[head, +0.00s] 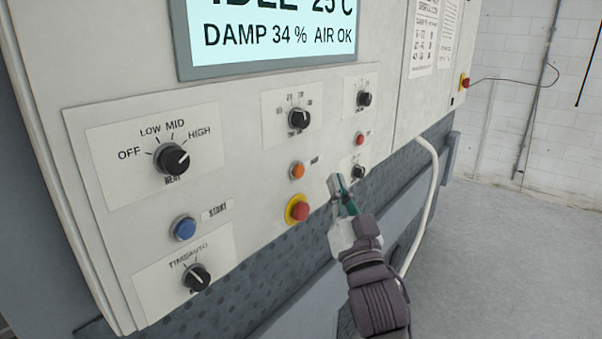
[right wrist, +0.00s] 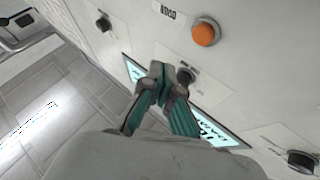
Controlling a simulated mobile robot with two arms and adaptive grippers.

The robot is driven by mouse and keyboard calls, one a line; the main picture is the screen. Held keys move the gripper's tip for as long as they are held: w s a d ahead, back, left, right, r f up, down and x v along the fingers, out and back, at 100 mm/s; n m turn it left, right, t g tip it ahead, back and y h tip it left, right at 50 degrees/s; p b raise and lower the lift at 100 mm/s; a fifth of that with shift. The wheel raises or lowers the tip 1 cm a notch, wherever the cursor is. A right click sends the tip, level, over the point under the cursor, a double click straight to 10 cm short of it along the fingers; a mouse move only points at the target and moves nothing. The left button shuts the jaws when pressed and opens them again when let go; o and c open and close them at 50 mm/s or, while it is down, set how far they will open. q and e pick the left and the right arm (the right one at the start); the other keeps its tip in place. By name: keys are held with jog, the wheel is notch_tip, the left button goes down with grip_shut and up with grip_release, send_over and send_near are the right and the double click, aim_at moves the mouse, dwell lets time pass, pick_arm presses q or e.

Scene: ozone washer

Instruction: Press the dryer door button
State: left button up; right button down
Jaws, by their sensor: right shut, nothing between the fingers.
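An orange round button (head: 297,171) sits on the white control panel (head: 240,130), with a small label beside it that is too small to read surely. It also shows in the right wrist view (right wrist: 205,33). I cannot tell for sure that it is the door button. A smaller red button (head: 360,139) sits up and to the right of it. My right gripper (head: 340,186) is shut and empty, in front of the panel's lower edge, right of the orange button and apart from it in the picture. It also shows in the right wrist view (right wrist: 168,80). My left gripper is not in view.
A red stop button on a yellow ring (head: 298,209) is just below the orange one. A blue START button (head: 184,228) and several black knobs, such as the heat knob (head: 172,158), project from the panel. A display (head: 270,30) is above. Grey floor (head: 500,260) is clear at right.

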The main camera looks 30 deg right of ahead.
jog(key=shift+w+a, duration=0.3)
jog(key=shift+w, duration=0.45)
jog(key=shift+w+a, duration=0.3)
jog(key=shift+w, duration=0.45)
jog(key=shift+w+a, duration=0.3)
jog(key=shift+w, duration=0.45)
jog(key=shift+w, duration=0.15)
jog(key=shift+w+a, duration=0.2)
jog(key=shift+w, duration=0.05)
jog(key=shift+w+a, duration=0.15)
jog(key=shift+w, duration=0.3)
dwell(0.4)
jog(key=shift+s, duration=0.1)
jog(key=shift+s+d, duration=0.35)
jog(key=shift+s, duration=0.4)
jog(key=shift+s+d+p, duration=0.15)
jog(key=shift+s+d, duration=0.15)
jog(key=shift+s, duration=0.45)
jog(key=shift+s+d+p, duration=0.15)
jog(key=shift+s+d, duration=0.2)
jog(key=shift+s, duration=0.45)
jog(key=shift+s+d+p, duration=0.15)
jog(key=shift+s+d, duration=0.15)
jog(key=shift+s, duration=0.45)
